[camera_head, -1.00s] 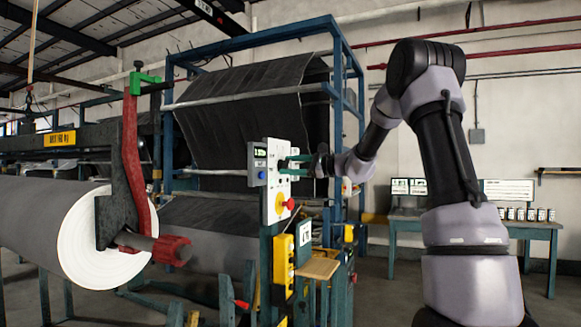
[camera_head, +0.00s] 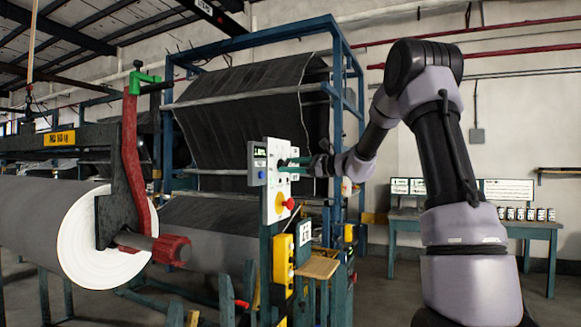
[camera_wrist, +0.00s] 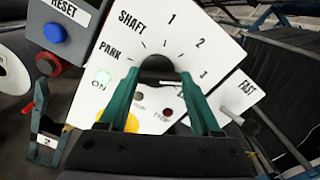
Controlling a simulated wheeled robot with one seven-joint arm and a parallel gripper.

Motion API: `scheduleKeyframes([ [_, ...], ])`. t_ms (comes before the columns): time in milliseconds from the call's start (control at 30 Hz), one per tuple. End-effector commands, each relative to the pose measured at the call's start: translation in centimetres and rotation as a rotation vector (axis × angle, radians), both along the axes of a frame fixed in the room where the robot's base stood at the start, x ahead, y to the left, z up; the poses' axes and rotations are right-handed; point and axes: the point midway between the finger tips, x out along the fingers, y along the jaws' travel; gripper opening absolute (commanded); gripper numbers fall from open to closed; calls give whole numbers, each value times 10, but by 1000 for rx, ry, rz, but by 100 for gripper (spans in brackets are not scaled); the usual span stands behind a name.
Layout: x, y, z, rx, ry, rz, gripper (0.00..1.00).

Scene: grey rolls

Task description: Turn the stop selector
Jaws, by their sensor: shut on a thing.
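The stop selector is a dark round knob (camera_wrist: 157,63) on a white panel in the wrist view, ringed by the printed words PARK, SHAFT, 1, 2 and 3. My gripper (camera_wrist: 158,76) has its two teal fingers on either side of the knob and is shut on it. The fingers and gripper body hide part of the knob, and I cannot tell which mark it points to. In the head view my gripper (camera_head: 288,162) reaches from the right to the upper part of the white control panel (camera_head: 271,208).
A red knob (camera_head: 290,204) on a yellow plate sits below my gripper. A grey roll (camera_head: 30,215) lies at left.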

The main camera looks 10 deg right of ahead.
Motion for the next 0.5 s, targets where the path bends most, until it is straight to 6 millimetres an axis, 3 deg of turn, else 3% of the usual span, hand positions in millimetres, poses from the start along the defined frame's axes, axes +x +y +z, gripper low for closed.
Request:
scheduleKeyframes([
  [33, 0, -1, -1, -1, 2, 0, 76],
  [100, 0, 0, -1, -1, 1, -1, 95],
  [500, -4, -7, 0, -1, 1, -2, 95],
])
